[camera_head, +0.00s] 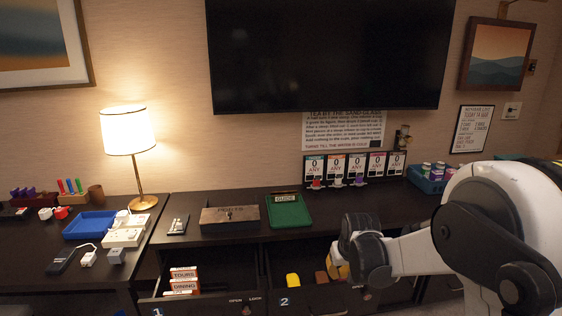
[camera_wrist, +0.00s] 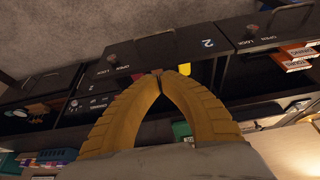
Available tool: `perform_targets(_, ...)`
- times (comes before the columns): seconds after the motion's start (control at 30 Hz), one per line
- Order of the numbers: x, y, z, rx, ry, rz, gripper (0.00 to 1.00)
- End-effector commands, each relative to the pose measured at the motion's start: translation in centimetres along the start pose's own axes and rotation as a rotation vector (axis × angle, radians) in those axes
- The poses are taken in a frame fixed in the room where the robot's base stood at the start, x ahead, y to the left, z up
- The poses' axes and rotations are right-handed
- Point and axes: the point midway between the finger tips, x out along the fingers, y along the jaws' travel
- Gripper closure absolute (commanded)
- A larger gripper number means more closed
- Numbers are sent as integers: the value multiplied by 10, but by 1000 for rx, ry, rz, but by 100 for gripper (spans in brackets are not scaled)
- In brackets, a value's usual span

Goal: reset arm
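My gripper (camera_wrist: 161,78) shows in the wrist view as two yellow ribbed fingers whose tips meet, with nothing visible between them. In the head view my white and dark arm reaches in from the right, and the gripper (camera_head: 338,262) is mostly hidden behind my wrist. It is over the open drawer marked 2 (camera_head: 340,300). In that drawer lie a yellow item (camera_head: 292,280) and a brown item (camera_head: 321,277). The wrist view looks at the drawer fronts upside down.
The open drawer marked 1 (camera_head: 205,307) holds boxes labelled Tours and Dining (camera_head: 184,281). On the counter are a wooden box (camera_head: 229,214), a green guide tray (camera_head: 288,211), a blue tray (camera_head: 90,225), a lit lamp (camera_head: 128,131) and a row of dispensers (camera_head: 357,168).

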Motion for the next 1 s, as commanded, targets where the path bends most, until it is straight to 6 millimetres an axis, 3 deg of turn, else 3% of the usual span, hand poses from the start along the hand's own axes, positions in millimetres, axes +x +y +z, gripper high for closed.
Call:
perform_targets(0.03, -28, 0, 6, 5, 12, 3, 100)
perform_targets(0.2, -109, -1, 32, 24, 59, 12, 100)
perform_targets(0.4, -182, -3, 84, 45, 114, 23, 100)
perform_targets(0.5, -209, -5, 115, 56, 141, 28, 100)
perform_targets(0.63, -232, -7, 157, 69, 176, 34, 100)
perform_targets(0.8, -243, -9, 197, 81, 210, 39, 100)
perform_targets(1.0, -245, -10, 215, 87, 225, 41, 100)
